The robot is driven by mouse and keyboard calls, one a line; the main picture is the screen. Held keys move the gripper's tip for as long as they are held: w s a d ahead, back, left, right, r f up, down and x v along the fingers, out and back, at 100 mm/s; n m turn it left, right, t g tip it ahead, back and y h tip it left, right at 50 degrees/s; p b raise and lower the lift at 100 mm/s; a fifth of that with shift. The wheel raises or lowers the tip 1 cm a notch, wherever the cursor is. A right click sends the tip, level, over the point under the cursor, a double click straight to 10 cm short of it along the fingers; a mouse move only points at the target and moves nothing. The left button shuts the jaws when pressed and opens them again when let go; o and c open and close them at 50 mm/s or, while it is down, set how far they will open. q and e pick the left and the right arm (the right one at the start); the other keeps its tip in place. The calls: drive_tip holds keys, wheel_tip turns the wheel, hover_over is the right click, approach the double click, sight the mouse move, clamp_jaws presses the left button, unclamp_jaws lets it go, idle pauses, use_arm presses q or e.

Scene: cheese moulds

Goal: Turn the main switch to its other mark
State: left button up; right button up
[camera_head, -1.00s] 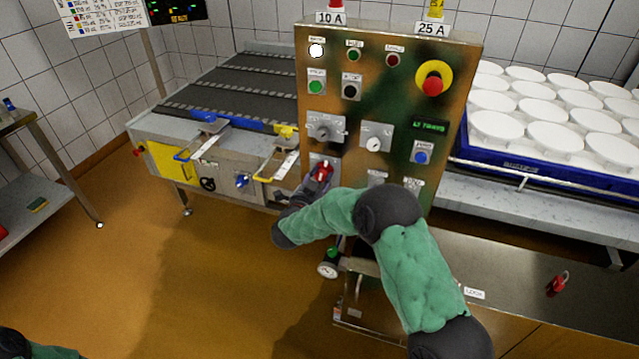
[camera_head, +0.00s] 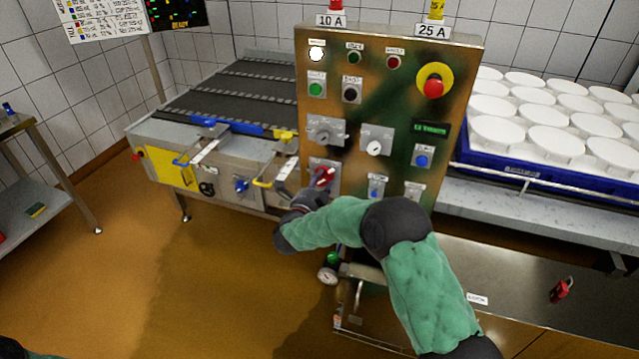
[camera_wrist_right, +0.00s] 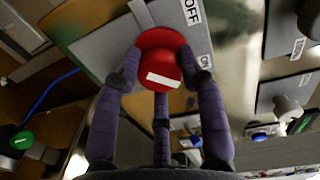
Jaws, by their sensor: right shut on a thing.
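The main switch is a red rotary knob (camera_wrist_right: 162,62) with a white bar on its face, on a grey plate (camera_wrist_right: 105,45) marked OFF and ON. In the head view the red knob (camera_head: 323,177) sits low on the left of the control panel (camera_head: 390,100). My right gripper (camera_wrist_right: 162,80) is shut on the knob, with its dark fingers around it; it also shows in the head view (camera_head: 312,190). The white bar lies crosswise in the wrist view; which mark the knob points to I cannot tell. My left gripper is not in view.
Other panel controls are close by: a selector (camera_head: 322,132), a dial (camera_head: 375,147), a blue button (camera_head: 421,161) and a red emergency stop (camera_head: 433,88). A conveyor (camera_head: 235,95) stands left, white moulds (camera_head: 550,140) in a blue crate right. A red padlock (camera_head: 561,290) is at lower right.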

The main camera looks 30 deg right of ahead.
drive_tip(key=shift+d, duration=0.15)
drive_tip(key=o, duration=1.2)
drive_tip(key=shift+s, duration=0.1)
drive_tip(key=shift+c, duration=0.2)
drive_tip(key=shift+s+a, duration=0.3)
drive_tip(key=shift+a, duration=0.2)
drive_tip(key=v, duration=1)
drive_tip(key=shift+s+a, duration=0.25)
drive_tip(key=shift+a, duration=0.1)
